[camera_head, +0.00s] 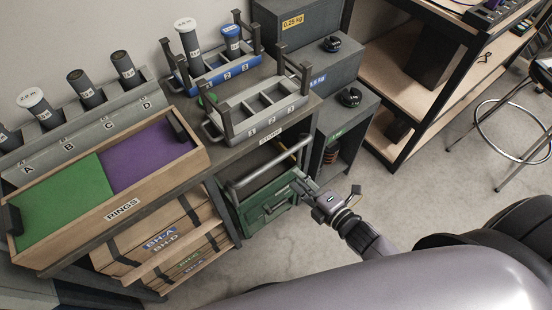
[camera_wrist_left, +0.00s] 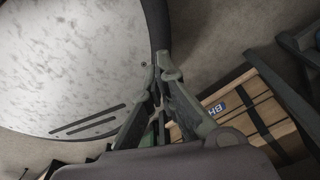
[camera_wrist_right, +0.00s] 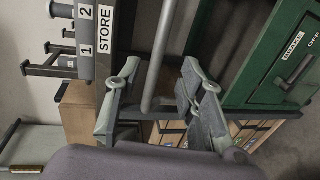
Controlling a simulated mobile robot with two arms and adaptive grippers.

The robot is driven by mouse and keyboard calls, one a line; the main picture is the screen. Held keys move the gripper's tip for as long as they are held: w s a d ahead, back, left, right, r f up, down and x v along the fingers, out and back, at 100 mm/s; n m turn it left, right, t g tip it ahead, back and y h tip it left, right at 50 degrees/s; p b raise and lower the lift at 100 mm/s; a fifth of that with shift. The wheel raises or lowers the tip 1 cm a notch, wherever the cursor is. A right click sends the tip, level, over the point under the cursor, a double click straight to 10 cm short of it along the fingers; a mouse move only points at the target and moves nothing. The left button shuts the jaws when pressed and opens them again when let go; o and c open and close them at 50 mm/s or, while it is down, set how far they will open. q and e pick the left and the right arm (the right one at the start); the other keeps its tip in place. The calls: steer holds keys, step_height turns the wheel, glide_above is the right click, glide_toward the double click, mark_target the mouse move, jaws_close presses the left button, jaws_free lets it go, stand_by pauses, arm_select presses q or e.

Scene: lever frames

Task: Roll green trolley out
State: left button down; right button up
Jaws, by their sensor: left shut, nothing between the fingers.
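The green trolley (camera_head: 268,205) stands under the bench marked STORE, with a grey handle bar (camera_head: 268,168) along its top front. In the right wrist view its green front (camera_wrist_right: 264,55) shows a BRAKE label (camera_wrist_right: 289,47), a dark lever and the word OFF. My right gripper (camera_head: 305,188) is at the right end of the trolley. In the right wrist view this gripper (camera_wrist_right: 158,88) is open, and the grey bar (camera_wrist_right: 165,45) runs between its fingers; I cannot tell whether they touch it. My left gripper (camera_wrist_left: 163,72) is shut and empty, away from the trolley.
Wooden drawers (camera_head: 165,240) stand left of the trolley, under the RINGS tray (camera_head: 125,208). A grey rack (camera_head: 262,118) sits on the bench above. A grey cabinet (camera_head: 345,125) stands close on the right. The floor (camera_head: 430,185) to the right is open, with a stool beyond.

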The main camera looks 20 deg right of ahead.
mark_target(279, 162)
steer(key=x, duration=1.1)
steer(key=shift+f, duration=0.1)
steer(key=shift+c, duration=0.3)
jaws_close()
steer(key=shift+s, duration=0.1)
